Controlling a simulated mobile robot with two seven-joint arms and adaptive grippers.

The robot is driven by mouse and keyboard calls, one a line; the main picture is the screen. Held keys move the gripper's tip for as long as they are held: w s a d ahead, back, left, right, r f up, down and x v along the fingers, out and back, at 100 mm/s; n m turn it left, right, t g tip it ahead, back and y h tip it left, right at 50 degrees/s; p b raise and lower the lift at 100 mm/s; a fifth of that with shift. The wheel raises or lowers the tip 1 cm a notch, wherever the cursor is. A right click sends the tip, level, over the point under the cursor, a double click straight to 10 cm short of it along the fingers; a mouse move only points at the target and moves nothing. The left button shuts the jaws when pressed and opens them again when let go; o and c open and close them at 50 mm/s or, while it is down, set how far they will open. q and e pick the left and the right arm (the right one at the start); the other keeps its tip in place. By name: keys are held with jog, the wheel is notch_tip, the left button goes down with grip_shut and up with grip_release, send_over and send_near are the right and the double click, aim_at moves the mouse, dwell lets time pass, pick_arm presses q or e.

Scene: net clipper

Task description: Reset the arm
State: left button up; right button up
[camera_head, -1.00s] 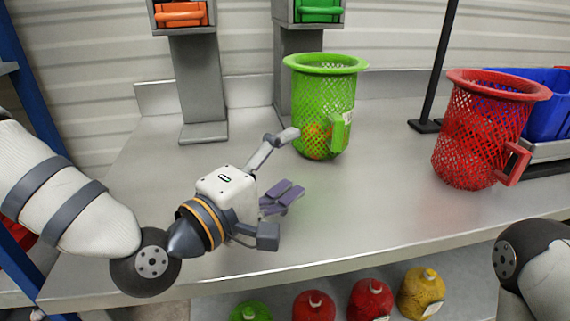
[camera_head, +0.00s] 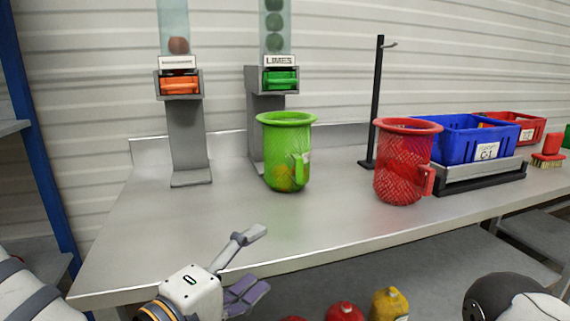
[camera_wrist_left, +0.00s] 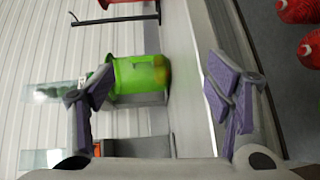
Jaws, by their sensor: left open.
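My left gripper (camera_head: 246,266) is at the bottom of the head view, near the front edge of the steel table (camera_head: 225,215). Its fingers are spread and empty. In the left wrist view the open fingers (camera_wrist_left: 165,95) show with nothing between them. A green mesh basket (camera_head: 280,150) with some fruit inside stands on the table beyond the gripper and apart from it. It also shows in the left wrist view (camera_wrist_left: 130,75). My right arm shows only as a rounded link at the lower right of the head view; its gripper is out of view.
A red mesh basket (camera_head: 400,165) stands right of the green one, beside a black pole (camera_head: 376,105) and a blue crate (camera_head: 468,140). Orange (camera_head: 180,84) and green (camera_head: 281,79) dispensers stand at the back. Filled bags (camera_head: 388,303) lie below the table front. The table's left part is clear.

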pick_arm(q)
jog(key=s+a+f+m+g+y, duration=0.25)
jog(key=s+f, duration=0.25)
jog(key=f, duration=0.3)
jog(key=s+a+f+m+g+y+p, duration=0.1)
jog(key=s+f+g, duration=0.35)
jog(key=f, duration=0.35)
jog(key=s+a+f+m+g+y, duration=0.1)
jog(key=s+f+m+g, duration=0.1)
jog(key=s+f, duration=0.55)
jog(key=s+a+f+m+g+y, duration=0.2)
jog(key=s+a, duration=0.4)
jog(key=s, duration=0.4)
jog(key=s+a+f+m+g+y, duration=0.3)
jog(key=s+a+f+g, duration=0.2)
jog(key=s, duration=0.5)
jog(key=shift+s+a+f+p, duration=0.45)
jog(key=shift+a+f, duration=0.1)
jog(key=shift+a, duration=0.35)
pick_arm(e)
jog(key=shift+t, duration=0.5)
jog(key=w+r, duration=0.1)
jog(key=w, duration=0.1)
jog(key=w+r, duration=0.1)
jog(key=shift+w+r, duration=0.2)
jog(key=shift+w, duration=0.15)
